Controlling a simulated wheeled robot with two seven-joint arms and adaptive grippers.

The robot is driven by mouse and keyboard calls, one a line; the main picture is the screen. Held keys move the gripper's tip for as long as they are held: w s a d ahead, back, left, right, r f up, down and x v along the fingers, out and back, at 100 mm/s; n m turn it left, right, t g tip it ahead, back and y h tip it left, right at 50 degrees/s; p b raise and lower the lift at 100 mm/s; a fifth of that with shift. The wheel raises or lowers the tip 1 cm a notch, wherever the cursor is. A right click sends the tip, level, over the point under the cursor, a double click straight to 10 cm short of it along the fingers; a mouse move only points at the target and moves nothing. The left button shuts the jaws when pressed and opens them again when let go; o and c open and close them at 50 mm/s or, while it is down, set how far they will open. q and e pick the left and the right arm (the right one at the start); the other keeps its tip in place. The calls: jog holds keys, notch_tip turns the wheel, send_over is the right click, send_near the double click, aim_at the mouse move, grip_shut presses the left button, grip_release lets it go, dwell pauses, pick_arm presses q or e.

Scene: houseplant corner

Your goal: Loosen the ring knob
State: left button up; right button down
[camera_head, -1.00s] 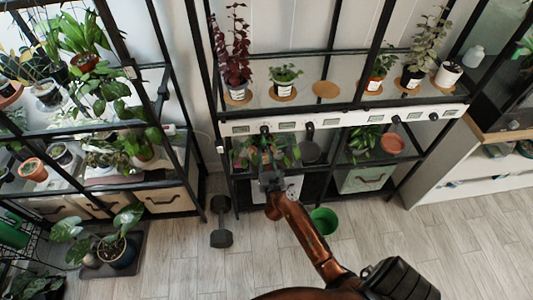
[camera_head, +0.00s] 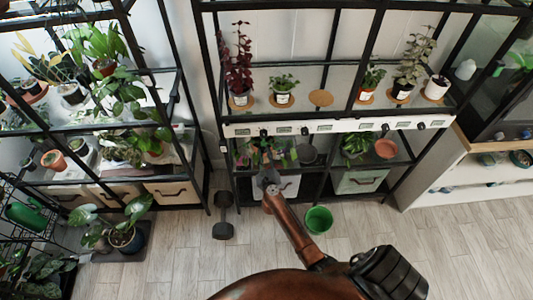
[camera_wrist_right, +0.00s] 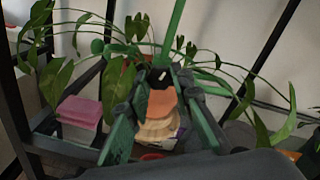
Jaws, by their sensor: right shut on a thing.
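In the right wrist view, a small dark knob (camera_wrist_right: 160,78) sits between the fingertips of my right gripper (camera_wrist_right: 162,84), in front of green stakes (camera_wrist_right: 173,35) and trailing leaves. The fingers are closed in on it; I take it for the ring knob, but no ring shows clearly. In the head view my right gripper (camera_head: 267,178) is at the lower shelf of the middle rack, in front of a leafy plant (camera_head: 262,152), and hides what it holds. My left gripper is in neither view.
A white rail (camera_head: 345,124) with black knobs crosses the rack above my right gripper. A dark round paddle-like thing (camera_head: 307,154) is just right of it. The floor at right is clear.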

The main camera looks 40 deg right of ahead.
jog(key=n+p, duration=0.2)
jog(key=shift+a+r+n, duration=0.15)
jog(key=shift+n, duration=0.15)
jog(key=n+p, duration=0.1)
jog(key=n, duration=0.1)
jog(key=shift+n, duration=0.3)
jog(key=n+p, duration=0.1)
jog(key=n, duration=0.1)
jog(key=n+p, duration=0.1)
jog(key=n, duration=0.2)
jog(key=shift+g+h+p, duration=0.3)
jog(key=shift+h, duration=0.1)
jog(key=n+p, duration=0.1)
jog(key=n, duration=0.3)
jog(key=shift+f, duration=0.2)
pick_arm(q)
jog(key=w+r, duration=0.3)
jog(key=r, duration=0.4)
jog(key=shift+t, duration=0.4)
pick_arm(e)
jog(key=n, duration=0.5)
jog(key=shift+h, duration=0.3)
jog(key=shift+n, duration=0.4)
jog(key=c, duration=1.7)
grip_release()
